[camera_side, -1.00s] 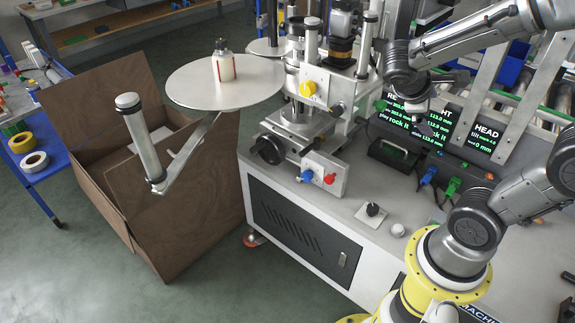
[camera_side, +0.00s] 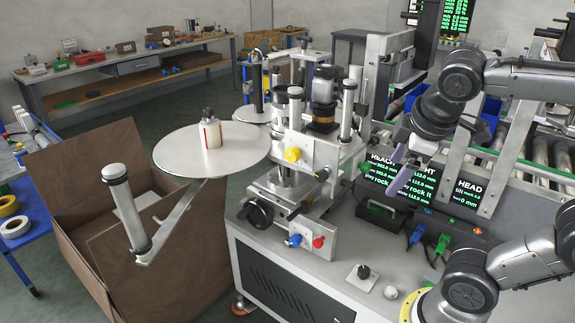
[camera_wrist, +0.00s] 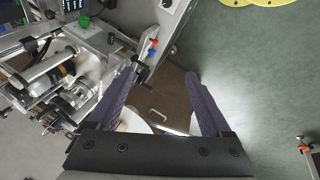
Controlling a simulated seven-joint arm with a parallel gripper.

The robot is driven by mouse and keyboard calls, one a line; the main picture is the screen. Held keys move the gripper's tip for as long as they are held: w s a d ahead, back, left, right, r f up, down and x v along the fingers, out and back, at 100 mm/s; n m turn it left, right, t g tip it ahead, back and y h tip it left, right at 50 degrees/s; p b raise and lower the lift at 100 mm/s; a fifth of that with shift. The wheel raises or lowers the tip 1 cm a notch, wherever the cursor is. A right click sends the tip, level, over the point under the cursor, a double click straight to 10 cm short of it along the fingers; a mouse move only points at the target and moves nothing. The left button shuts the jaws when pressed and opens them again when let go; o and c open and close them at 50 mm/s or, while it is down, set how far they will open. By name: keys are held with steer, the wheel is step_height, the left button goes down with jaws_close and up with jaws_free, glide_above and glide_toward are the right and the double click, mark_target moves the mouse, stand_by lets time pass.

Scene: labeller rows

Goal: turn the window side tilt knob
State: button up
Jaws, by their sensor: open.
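The labeller carries several coloured knobs, and I cannot tell which one is the window side tilt knob. A yellow knob (camera_side: 293,155) is on the upright block. A blue knob (camera_side: 295,240) and a red knob (camera_side: 318,242) sit side by side on the lower front block. A black handwheel (camera_side: 257,212) is at that block's left. In the wrist view a green knob (camera_wrist: 84,21) shows at upper left. My gripper (camera_side: 397,170) is open and empty, right of the knobs and apart from them, in front of the screens. Its two purple fingers also show in the wrist view (camera_wrist: 162,70).
A black knob (camera_side: 364,271) on a plate and a white button (camera_side: 390,292) are on the cabinet top.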

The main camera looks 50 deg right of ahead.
steer(key=w+d+r+n+g+h, duration=0.2)
steer(key=w+n+h, duration=0.1)
steer(key=w, duration=0.6)
steer(key=w+d+r+n+g+h, duration=0.15)
steer(key=w+n+h, duration=0.25)
steer(key=w, duration=0.4)
steer(key=w+a+f+n+h, duration=0.3)
steer(key=w, duration=0.7)
steer(key=n+t, duration=0.1)
steer(key=n, duration=0.1)
glide_toward(290, 155)
steer(key=x, duration=0.9)
steer(key=shift+d+f, duration=0.15)
steer(key=shift+d, duration=0.15)
steer(key=shift+c, duration=0.3)
jaws_close()
steer(key=shift+m, duration=0.3)
